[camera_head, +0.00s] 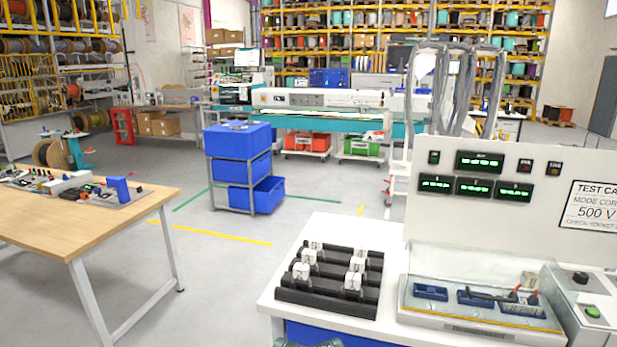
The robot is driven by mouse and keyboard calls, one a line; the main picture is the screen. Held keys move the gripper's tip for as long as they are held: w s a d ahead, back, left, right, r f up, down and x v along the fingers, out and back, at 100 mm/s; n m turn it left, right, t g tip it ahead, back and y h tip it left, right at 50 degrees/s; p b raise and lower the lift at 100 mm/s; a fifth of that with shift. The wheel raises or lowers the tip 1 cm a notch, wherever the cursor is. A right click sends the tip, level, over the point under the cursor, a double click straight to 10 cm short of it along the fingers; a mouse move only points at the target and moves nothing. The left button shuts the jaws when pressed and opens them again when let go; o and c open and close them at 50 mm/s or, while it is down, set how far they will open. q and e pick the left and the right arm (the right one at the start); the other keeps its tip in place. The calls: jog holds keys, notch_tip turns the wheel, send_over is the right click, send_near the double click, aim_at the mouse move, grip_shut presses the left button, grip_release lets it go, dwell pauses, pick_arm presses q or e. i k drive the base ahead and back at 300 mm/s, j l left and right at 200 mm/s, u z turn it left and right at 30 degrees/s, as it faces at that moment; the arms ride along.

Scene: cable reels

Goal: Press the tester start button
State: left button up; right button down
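The tester (477,211) stands on the white bench at the right, with lit green displays on its upright panel. A green button (592,311) sits on the grey control box (585,298) at its right end, below a black knob (580,277); I take it for the start button. Nothing covers it. In front of the panel is a test bed (480,322) with blue sockets and a dark cable with red ends lying across it. Neither gripper can be made out; a dark grey rounded part at the bottom edge may be mine.
A black rack (330,279) with white connectors stands on the white bench, left of the test bed. A wooden table (70,215) with small devices is at the left. A blue bin cart (237,165) stands on open floor between them.

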aim_at(591, 311)
jog(key=z, duration=1.85)
